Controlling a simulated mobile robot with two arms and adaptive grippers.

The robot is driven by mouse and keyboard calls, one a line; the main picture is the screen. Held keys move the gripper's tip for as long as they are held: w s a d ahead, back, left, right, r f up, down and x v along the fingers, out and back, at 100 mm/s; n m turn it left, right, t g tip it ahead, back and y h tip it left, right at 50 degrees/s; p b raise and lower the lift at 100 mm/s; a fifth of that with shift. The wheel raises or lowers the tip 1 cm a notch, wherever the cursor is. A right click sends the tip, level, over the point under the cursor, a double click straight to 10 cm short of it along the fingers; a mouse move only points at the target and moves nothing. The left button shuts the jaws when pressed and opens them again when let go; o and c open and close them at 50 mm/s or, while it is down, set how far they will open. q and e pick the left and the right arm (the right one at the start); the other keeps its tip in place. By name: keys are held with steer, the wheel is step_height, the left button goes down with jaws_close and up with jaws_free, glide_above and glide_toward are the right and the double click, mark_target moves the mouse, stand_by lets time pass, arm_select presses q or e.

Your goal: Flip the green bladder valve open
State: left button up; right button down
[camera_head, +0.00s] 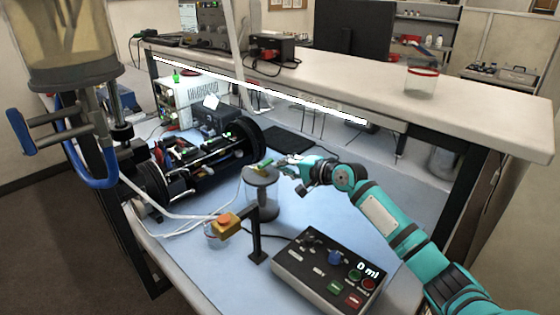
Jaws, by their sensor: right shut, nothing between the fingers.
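A small green valve handle (264,167) sits on top of a clear cylinder with a dark grey lid (261,179), near the middle of the blue table. My right gripper (283,163) comes in from the right on its teal arm. It is shut and empty, with its fingertips just to the right of the green handle. I cannot tell whether they touch it. My left gripper is out of view.
A black control box (335,272) with buttons and a "0 ml" readout stands at the front. An orange button on a yellow block (226,222) is left of a black post. An open black cylindrical assembly (208,160) lies behind left. A large tank (68,45) hangs upper left.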

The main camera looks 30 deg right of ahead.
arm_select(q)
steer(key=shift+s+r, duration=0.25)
arm_select(e)
steer(key=shift+w+a, duration=0.35)
steer(key=shift+w, duration=0.45)
